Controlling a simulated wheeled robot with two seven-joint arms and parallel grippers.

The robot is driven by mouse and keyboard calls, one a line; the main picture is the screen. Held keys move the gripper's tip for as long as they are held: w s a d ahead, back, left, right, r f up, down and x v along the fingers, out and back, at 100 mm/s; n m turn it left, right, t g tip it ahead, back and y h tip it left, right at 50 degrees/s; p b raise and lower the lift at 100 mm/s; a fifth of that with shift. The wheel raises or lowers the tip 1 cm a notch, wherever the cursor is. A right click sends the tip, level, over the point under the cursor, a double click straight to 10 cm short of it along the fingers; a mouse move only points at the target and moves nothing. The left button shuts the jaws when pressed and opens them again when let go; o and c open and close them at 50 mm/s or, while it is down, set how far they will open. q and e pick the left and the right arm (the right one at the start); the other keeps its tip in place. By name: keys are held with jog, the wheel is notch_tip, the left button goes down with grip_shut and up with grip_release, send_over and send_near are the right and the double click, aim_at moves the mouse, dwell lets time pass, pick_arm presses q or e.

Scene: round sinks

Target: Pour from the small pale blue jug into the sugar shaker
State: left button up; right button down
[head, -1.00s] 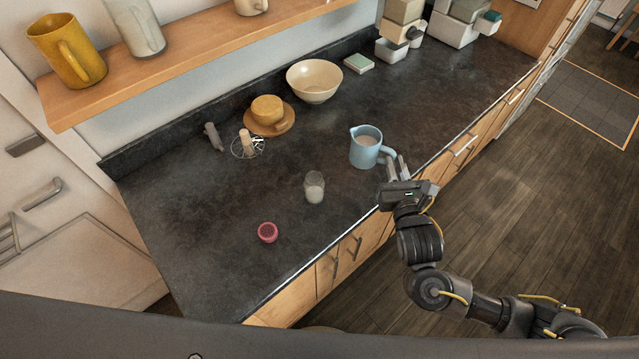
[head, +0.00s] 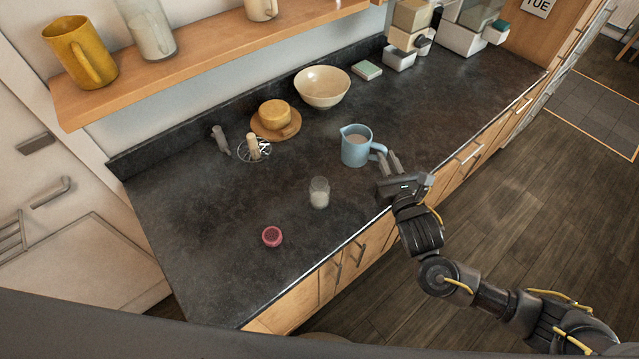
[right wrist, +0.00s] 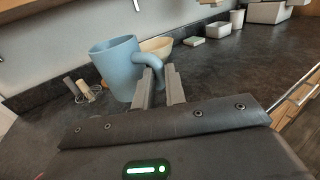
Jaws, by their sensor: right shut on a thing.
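The small pale blue jug (head: 355,148) holds a pale liquid and looks about upright, its spout toward the left. My right gripper (head: 384,160) is shut on the jug's handle, on the side toward the counter's front edge. The right wrist view shows the jug (right wrist: 116,66) with its handle between the fingers (right wrist: 158,84). I cannot tell for sure how far its base is above the counter. The sugar shaker (head: 319,192), a small clear glass with white contents, stands upright on the counter, nearer me and left of the jug, apart from it. My left gripper is not in view.
A small pink round object (head: 272,237) lies left of the shaker. Behind are a whisk (head: 254,148), a yellow cup on a wooden saucer (head: 290,133), a cream bowl (head: 322,88) and a green-topped box (head: 367,69). A shelf (head: 200,50) overhangs the back. The counter around the shaker is clear.

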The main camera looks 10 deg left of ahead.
jog(key=w+a+y, duration=0.1)
jog(key=w+f+n+g+y, duration=0.1)
jog(key=w+a+n+y, duration=0.1)
jog(key=shift+a+f+y, duration=0.15)
jog(key=shift+a+y, duration=0.15)
jog(key=w+f+n+g+y, duration=0.1)
jog(key=f+n+g+y, duration=0.1)
jog(key=w+f+n+g+y, duration=0.3)
jog(key=f+n+g+y, duration=0.1)
jog(key=g, duration=0.1)
jog(key=shift+w+d+f+y, duration=0.25)
jog(key=shift+w+f+y, duration=0.05)
jog(key=shift+w+f, duration=0.1)
jog(key=d, duration=0.1)
jog(key=n+g, duration=0.1)
jog(key=d+f+g+y, duration=0.1)
jog(key=shift+w+d+f+n, duration=0.1)
jog(key=shift+w+d+n, duration=0.25)
jog(key=shift+w+n, duration=0.05)
jog(key=shift+w+d+n+g, duration=0.1)
jog(key=shift+d+n+g, duration=0.25)
jog(key=shift+d, duration=0.3)
jog(key=shift+a, duration=0.1)
jog(key=s+a+r+n+h, duration=0.3)
jog(key=a+r+n, duration=0.1)
jog(key=r, duration=0.3)
jog(key=shift+n, duration=0.35)
